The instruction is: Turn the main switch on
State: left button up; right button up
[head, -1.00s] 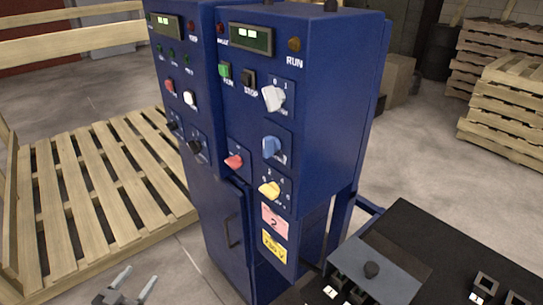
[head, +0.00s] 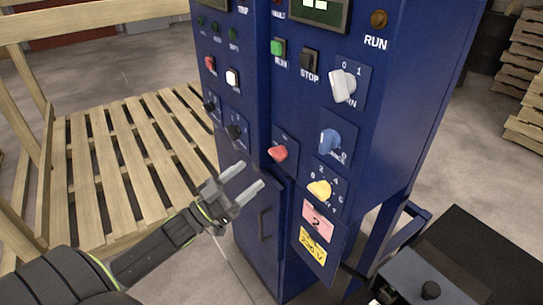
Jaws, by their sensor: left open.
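The main switch (head: 343,85) is a white rotary knob on a small blue plate marked 0 and 1, high on the right side of the blue control cabinet (head: 400,120). The label under it is partly hidden and ends in "IN". I cannot tell surely whether the knob points to 0 or 1. My left gripper (head: 251,177) is open and empty, with two grey fingers pointing up and right. In the picture it is below and left of the main switch, in front of the cabinet's lower door, apart from the knob. My right gripper is out of view.
Near the main switch are a blue knob (head: 330,141), a yellow knob (head: 319,189), a red knob (head: 278,153), a green button (head: 278,47) and a black STOP button (head: 310,61). A conveyor (head: 480,255) stands at lower right. Wooden pallets (head: 105,165) lie left.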

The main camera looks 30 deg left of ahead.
aim_at(273, 156)
pick_arm(q)
jog(key=p+x, duration=0.1)
jog(key=x, duration=0.6)
jog(key=shift+w+d+r, duration=0.2)
jog(key=shift+w+r, duration=0.05)
jog(key=shift+w, duration=0.3)
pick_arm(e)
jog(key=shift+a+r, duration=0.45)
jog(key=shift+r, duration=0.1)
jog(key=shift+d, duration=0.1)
pick_arm(q)
jog(key=shift+c, duration=0.7)
jog(key=c, duration=0.8)
jog(key=shift+c, duration=0.2)
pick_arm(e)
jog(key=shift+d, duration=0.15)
